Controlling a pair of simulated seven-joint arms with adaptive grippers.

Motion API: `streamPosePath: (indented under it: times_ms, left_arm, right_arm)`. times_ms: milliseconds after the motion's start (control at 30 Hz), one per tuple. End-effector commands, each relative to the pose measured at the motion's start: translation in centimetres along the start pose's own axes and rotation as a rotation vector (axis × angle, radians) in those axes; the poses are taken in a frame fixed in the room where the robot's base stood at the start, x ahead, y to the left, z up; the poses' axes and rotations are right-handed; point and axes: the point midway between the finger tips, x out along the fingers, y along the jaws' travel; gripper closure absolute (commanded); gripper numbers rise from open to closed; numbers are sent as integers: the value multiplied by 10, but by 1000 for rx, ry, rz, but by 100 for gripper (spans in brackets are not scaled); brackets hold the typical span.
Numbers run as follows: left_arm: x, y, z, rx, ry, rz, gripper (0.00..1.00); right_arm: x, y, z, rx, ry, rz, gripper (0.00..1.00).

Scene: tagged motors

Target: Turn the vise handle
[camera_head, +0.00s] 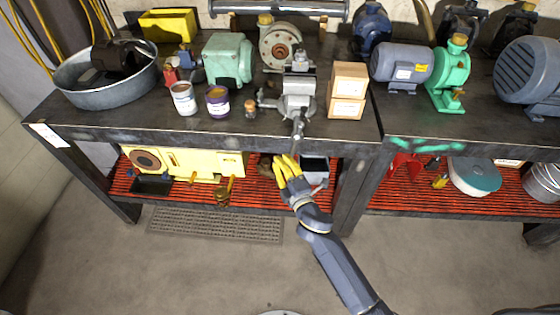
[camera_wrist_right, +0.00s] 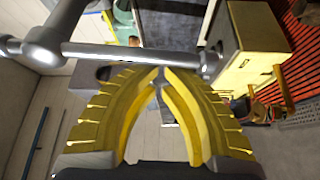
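The grey vise (camera_head: 298,95) is mounted at the front edge of the bench, left of the cardboard boxes. Its lower front part reaches over the edge, just above my right gripper. In the right wrist view a grey metal bar (camera_wrist_right: 115,56) with a rounded knuckle crosses the picture; it looks like the vise handle. My right gripper (camera_head: 285,159) has yellow fingers and points up below the bench edge. In the right wrist view its fingertips (camera_wrist_right: 162,70) come close together in front of the bar. I cannot tell whether they touch it. My left gripper is not in view.
Cardboard boxes (camera_head: 348,90) stand right of the vise, and paint cans (camera_head: 184,99) stand to its left. A yellow machine (camera_head: 195,163) and a grey bin (camera_head: 314,170) sit on the red lower shelf. A table leg (camera_head: 350,190) stands right of my gripper. The floor in front is clear.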

Motion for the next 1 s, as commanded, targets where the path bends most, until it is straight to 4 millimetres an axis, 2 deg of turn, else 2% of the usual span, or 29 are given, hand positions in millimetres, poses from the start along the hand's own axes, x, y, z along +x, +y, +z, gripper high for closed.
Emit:
streamPosePath:
  times_ms: [233,467,800,1000]
  left_arm:
    - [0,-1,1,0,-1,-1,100]
    - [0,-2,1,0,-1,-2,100]
    - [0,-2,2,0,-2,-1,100]
    - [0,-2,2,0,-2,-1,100]
  right_arm:
    - [-2,-1,4,-35,1,-17,100]
    - [-8,-3,16,-69,-1,-36,100]
    - [-6,-4,14,-68,-1,-35,100]
    - [5,-6,0,-66,-3,-34,100]
